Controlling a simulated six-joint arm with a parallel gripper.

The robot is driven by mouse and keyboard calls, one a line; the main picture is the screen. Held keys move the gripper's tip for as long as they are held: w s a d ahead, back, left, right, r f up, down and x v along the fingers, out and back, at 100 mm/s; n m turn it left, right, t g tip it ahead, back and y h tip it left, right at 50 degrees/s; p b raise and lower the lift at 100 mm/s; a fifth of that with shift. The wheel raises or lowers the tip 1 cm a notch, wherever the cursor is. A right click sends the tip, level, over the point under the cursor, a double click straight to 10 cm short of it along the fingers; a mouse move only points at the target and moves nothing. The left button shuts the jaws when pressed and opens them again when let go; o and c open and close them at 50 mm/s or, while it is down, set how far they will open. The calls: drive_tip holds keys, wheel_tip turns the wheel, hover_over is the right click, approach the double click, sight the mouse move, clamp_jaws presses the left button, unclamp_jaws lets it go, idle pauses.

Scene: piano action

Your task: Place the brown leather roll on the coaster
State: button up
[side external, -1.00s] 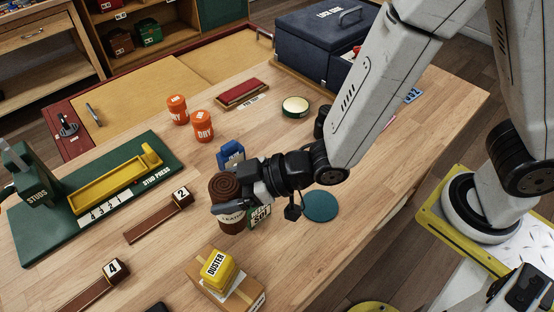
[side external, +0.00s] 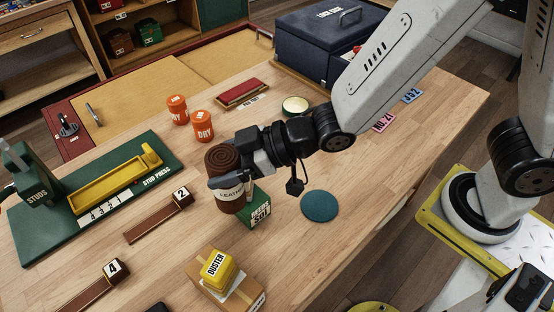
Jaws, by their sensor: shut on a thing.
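The brown leather roll (side external: 222,160) stands upright in my gripper (side external: 226,182), with a spiral top and a pale label. My gripper is shut on it from the right side. The roll appears lifted above the table, next to a green box (side external: 254,209) that it partly overlaps in the picture. The coaster, a flat teal disc (side external: 320,206), lies bare on the table to the right of the roll and below my wrist in the picture.
Orange tubs (side external: 202,125) and a pale round tin (side external: 295,105) stand behind. A green stud press (side external: 100,195) is at the left. The table around the coaster is clear.

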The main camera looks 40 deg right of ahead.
drive_tip(key=w+d+n+g+y, duration=0.15)
drive_tip(key=d+n+g, duration=0.25)
drive_tip(key=d, duration=0.7)
drive_tip(key=s+d+n+g+y, duration=0.2)
drive_tip(key=s+d+n+g, duration=0.1)
drive_tip(key=s+d, duration=0.55)
wheel_tip(320, 180, down, 10)
drive_tip(key=w+d, duration=0.1)
drive_tip(key=shift+w+d+r, duration=0.15)
drive_tip(key=shift+w+d, duration=0.05)
drive_tip(key=shift+w, duration=0.1)
drive_tip(key=shift+h, duration=0.25)
drive_tip(key=shift+f, duration=2.2)
drive_tip(key=shift+f, duration=1.8)
drive_tip(key=shift+f, duration=0.15)
